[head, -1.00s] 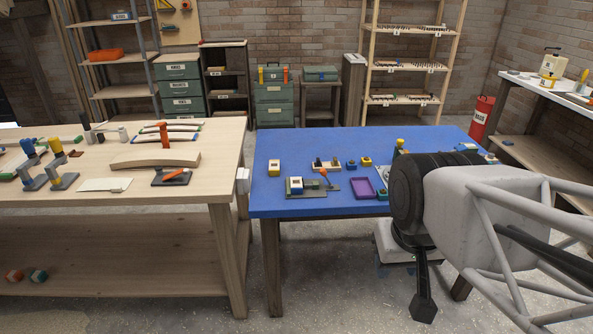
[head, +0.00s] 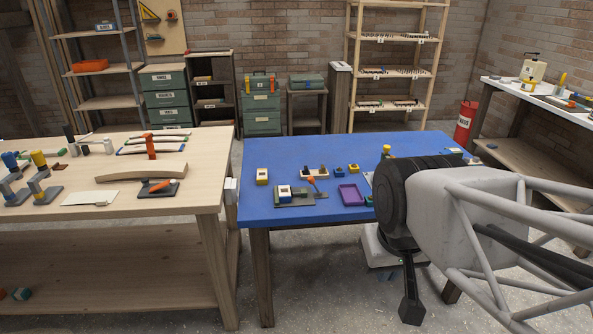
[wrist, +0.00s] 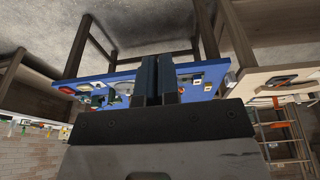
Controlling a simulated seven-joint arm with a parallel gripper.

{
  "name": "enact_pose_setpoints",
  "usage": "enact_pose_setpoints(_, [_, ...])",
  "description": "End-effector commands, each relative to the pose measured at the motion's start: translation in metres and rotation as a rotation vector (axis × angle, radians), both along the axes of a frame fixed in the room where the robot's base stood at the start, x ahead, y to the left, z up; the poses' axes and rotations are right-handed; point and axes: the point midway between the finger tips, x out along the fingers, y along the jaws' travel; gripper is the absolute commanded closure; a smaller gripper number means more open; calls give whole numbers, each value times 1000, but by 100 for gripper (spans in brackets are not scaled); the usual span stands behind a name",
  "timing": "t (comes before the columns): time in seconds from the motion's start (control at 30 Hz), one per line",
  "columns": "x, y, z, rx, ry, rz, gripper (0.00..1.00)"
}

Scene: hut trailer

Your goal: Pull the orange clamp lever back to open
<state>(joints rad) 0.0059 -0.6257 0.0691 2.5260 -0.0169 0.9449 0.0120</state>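The wooden bench (head: 100,215) at left holds another orange-handled tool (head: 160,186) on a dark plate and an upright orange clamp (head: 151,147). Open floor lies before the blue table.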

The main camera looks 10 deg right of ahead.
Motion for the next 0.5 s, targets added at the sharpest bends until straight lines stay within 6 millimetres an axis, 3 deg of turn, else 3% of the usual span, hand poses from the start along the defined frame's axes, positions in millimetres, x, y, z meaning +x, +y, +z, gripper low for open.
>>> enact_pose_setpoints(0.27, [22,-1,6,-42,30,60,100])
enact_pose_setpoints(0.5, [54,-3,13,-104,76,148,100])
